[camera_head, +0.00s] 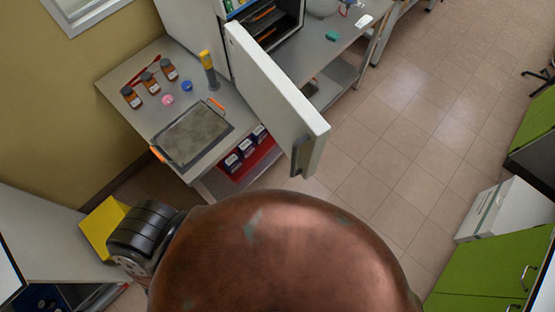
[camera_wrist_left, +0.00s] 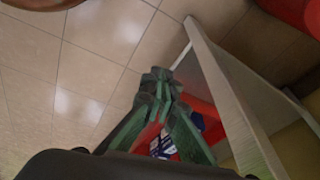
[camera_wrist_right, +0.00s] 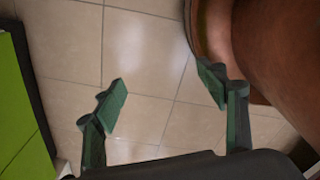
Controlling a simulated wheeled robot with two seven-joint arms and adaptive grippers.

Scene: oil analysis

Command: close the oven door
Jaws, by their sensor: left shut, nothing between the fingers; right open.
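The oven (camera_head: 262,28) stands on the bench at the top of the head view, with a dark interior and racks showing. Its white door (camera_head: 275,90) is swung wide open toward me, with a dark handle (camera_head: 303,155) near its free edge. My left gripper (camera_wrist_left: 160,78) shows in the left wrist view. Its green fingers are together with nothing between them. It is hidden in the head view, so its distance from the door cannot be told. My right gripper (camera_wrist_right: 165,88) is open and empty over floor tiles in the right wrist view.
The bench (camera_head: 125,80) left of the door carries brown bottles (camera_head: 150,82), a yellow-topped tool (camera_head: 207,68) and a grey tray (camera_head: 193,133) with orange handles. A red bin (camera_head: 250,165) of boxes sits below. Green cabinets (camera_head: 490,265) stand right; the middle floor is clear.

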